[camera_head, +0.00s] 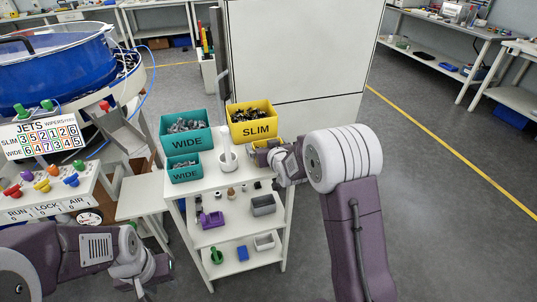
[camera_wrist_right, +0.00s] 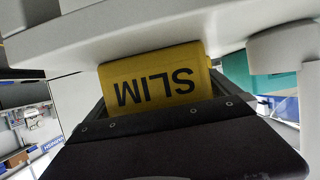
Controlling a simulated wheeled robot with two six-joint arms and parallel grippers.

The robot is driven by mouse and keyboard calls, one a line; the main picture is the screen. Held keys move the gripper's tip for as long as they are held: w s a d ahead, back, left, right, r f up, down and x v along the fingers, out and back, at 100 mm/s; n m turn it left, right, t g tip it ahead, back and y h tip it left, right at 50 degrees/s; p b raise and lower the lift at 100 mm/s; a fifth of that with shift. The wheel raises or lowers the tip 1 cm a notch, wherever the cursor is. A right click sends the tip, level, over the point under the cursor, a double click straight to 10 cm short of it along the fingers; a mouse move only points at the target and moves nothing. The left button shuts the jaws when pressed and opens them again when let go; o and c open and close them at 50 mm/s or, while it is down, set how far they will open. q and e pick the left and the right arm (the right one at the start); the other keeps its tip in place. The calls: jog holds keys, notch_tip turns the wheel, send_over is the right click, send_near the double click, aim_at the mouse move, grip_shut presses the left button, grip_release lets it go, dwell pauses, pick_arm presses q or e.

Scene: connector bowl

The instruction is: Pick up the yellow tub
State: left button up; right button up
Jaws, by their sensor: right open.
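A large yellow tub (camera_head: 253,130) labelled SLIM, filled with dark small parts, stands at the back right of the white cart's top. A smaller yellow tub (camera_head: 258,146) is in front of it, partly hidden by my right gripper (camera_head: 275,158). My right gripper is open, close beside the small tub at the cart's right edge. In the right wrist view an upside-down SLIM face of a yellow tub (camera_wrist_right: 155,82) shows close up; I cannot tell which tub it is. My left gripper (camera_head: 145,275) is low at the left, away from the tubs; its jaws are unclear.
Two teal WIDE tubs (camera_head: 187,140) stand left of the yellow tubs. A white pestle-like post (camera_head: 228,158) stands between them on the cart (camera_head: 205,185). Lower shelves hold purple, grey, green and blue items. A white cabinet (camera_head: 295,60) stands behind. The floor at right is clear.

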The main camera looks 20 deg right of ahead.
jog(key=c, duration=1.1)
jog(key=shift+r, duration=0.55)
jog(key=shift+c, duration=0.2)
notch_tip(320, 180, up, 3)
jog(key=shift+r+p, duration=0.1)
jog(key=shift+p, duration=0.55)
jog(key=s+d+r+p, duration=0.3)
jog(key=s+d+r, duration=0.3)
jog(key=d, duration=0.3)
jog(key=shift+s+d+r+p, duration=0.3)
jog(key=shift+s+d+r, duration=0.05)
